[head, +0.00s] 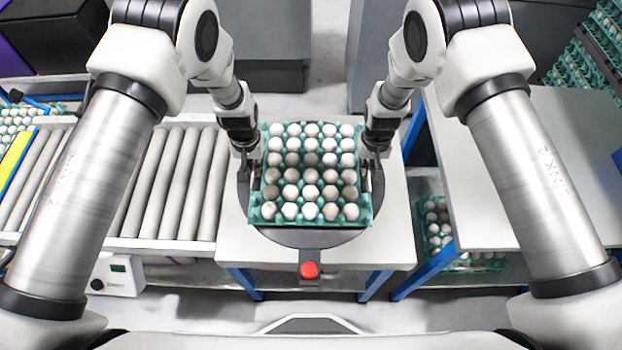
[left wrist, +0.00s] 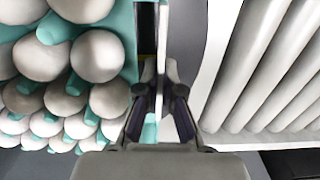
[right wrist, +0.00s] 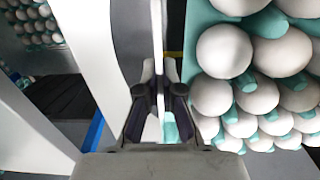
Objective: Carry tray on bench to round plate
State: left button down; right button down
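The teal egg tray (head: 268,217), filled with rows of white and grey eggs, is over the dark round plate (head: 310,238) on the white stand. Whether it rests on the plate or hangs just above it, I cannot tell. My left gripper (head: 247,160) is at the tray's left side, and my right gripper (head: 374,160) is at its right side. In the left wrist view, the fingers (left wrist: 160,98) close on a thin upright edge beside the tray. In the right wrist view, the fingers (right wrist: 159,98) close on a matching edge. The tray hides the middle of the plate.
A roller conveyor (head: 175,185) lies left of the stand. A white bench (head: 500,170) stands to the right, with more egg trays (head: 440,225) below it and a stack (head: 585,60) behind. A red button (head: 310,270) is on the stand's front.

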pick_arm(q)
jog(key=shift+f, duration=0.4)
pick_arm(e)
jog(key=shift+f, duration=0.45)
pick_arm(q)
jog(key=c, duration=1.3)
grip_release()
pick_arm(e)
jog(key=c, duration=1.3)
grip_release()
jog(key=shift+r, duration=0.1)
pick_arm(q)
jog(key=shift+r, duration=0.1)
notch_tip(320, 180, up, 8)
jog(key=shift+s+f, duration=0.1)
pick_arm(e)
jog(key=shift+s, duration=0.1)
notch_tip(320, 180, up, 12)
